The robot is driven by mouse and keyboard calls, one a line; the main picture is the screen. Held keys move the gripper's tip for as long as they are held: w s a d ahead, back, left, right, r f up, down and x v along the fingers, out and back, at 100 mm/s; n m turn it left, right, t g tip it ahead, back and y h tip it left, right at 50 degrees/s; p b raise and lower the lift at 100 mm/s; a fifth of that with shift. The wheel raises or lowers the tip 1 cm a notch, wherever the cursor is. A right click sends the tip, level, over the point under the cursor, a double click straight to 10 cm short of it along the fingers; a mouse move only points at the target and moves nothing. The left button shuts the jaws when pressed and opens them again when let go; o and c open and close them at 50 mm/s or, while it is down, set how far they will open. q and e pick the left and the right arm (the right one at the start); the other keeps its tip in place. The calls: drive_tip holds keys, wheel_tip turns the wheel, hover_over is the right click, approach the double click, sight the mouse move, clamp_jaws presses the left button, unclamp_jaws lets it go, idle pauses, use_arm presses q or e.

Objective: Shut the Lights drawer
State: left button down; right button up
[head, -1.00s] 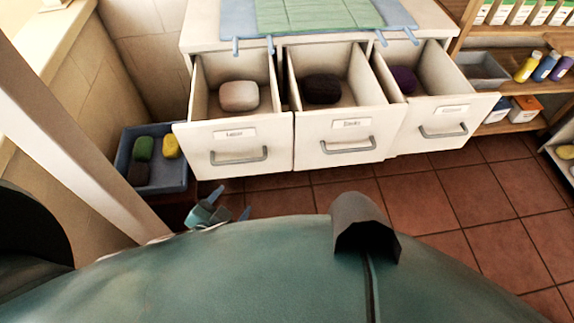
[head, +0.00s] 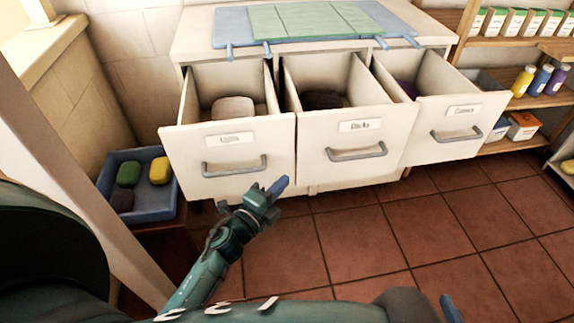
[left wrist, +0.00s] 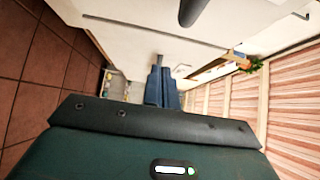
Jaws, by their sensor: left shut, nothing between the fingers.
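The left drawer (head: 185,155) stands pulled out; its label is blurred but looks like Lights, and a pale folded bundle (head: 233,108) lies inside. The middle drawer (head: 395,152) and the right drawer (head: 485,118) are also open. My left gripper (head: 278,186) is shut and empty, just in front of and below the left drawer's right end, right of its grey handle (head: 235,166). In the left wrist view its blue fingers (left wrist: 161,87) are together beside a white front. Only a blue fingertip of my right gripper (head: 451,309) shows at the bottom edge.
A blue tray (head: 172,207) with green, yellow and dark bundles stands left of the drawers. A blue and green mat (head: 315,22) lies on the cabinet top. Shelves with bottles and boxes (head: 523,125) stand at right. The tiled floor in front is clear.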

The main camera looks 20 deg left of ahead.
sight(286, 165)
use_arm(q)
drive_tip(key=w, duration=0.5)
drive_tip(key=shift+w+a, duration=0.3)
drive_tip(key=shift+w, duration=0.1)
drive_tip(key=shift+w+a, duration=0.35)
drive_tip(key=shift+w, duration=0.2)
